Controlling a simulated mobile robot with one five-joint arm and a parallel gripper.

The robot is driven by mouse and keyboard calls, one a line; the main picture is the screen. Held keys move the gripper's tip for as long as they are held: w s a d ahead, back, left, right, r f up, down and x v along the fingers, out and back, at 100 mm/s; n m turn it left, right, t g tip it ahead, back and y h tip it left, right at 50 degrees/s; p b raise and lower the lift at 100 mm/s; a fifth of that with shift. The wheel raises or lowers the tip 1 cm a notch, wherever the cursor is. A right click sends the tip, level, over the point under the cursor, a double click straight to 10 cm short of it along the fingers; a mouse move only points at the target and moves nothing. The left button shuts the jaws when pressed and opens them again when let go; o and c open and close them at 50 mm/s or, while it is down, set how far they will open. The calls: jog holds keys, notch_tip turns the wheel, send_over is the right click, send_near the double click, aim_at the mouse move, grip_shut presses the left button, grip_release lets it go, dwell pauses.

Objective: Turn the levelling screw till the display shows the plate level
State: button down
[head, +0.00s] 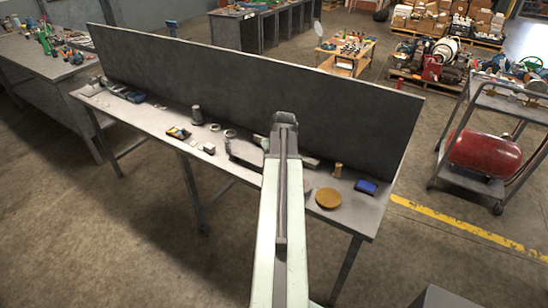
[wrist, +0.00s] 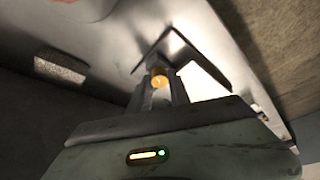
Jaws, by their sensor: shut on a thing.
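In the wrist view my gripper (wrist: 160,82) is shut on a small round orange-yellow screw head (wrist: 159,79), which has a pale mark on its face. A dark angular frame with a bright, shiny face (wrist: 203,82) lies just beyond it. I cannot tell whether this is the task's display, and no level reading is legible. In the head view my arm hides the gripper and the screw. Parts of a dark, low fixture (head: 245,155) show beside the arm on the bench.
The grey bench (head: 222,176) has a tall dark back panel (head: 250,75). A yellow-brown disc (head: 328,198), a blue box (head: 367,187) and a brass cylinder (head: 338,170) stand right of my arm. Several small items lie to the left. A trolley carries a red tank (head: 484,152).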

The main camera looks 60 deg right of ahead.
jog(key=m+g, duration=0.1)
jog(key=m, duration=0.2)
jog(key=m+g+h, duration=0.1)
jog(key=m, duration=0.2)
jog(key=shift+w+a+h, duration=0.1)
jog(key=shift+w+h, duration=0.1)
jog(key=shift+h, duration=0.1)
jog(key=m+g, duration=0.1)
jog(key=m, duration=0.2)
jog(key=m+g, duration=0.1)
jog(key=m, duration=0.2)
jog(key=shift+w+m, duration=0.1)
jog(key=shift+m, duration=0.2)
jog(key=shift+g, duration=0.3)
jog(key=c, duration=1.2)
grip_release()
jog(key=p+v, duration=0.7)
jog(key=v, duration=0.1)
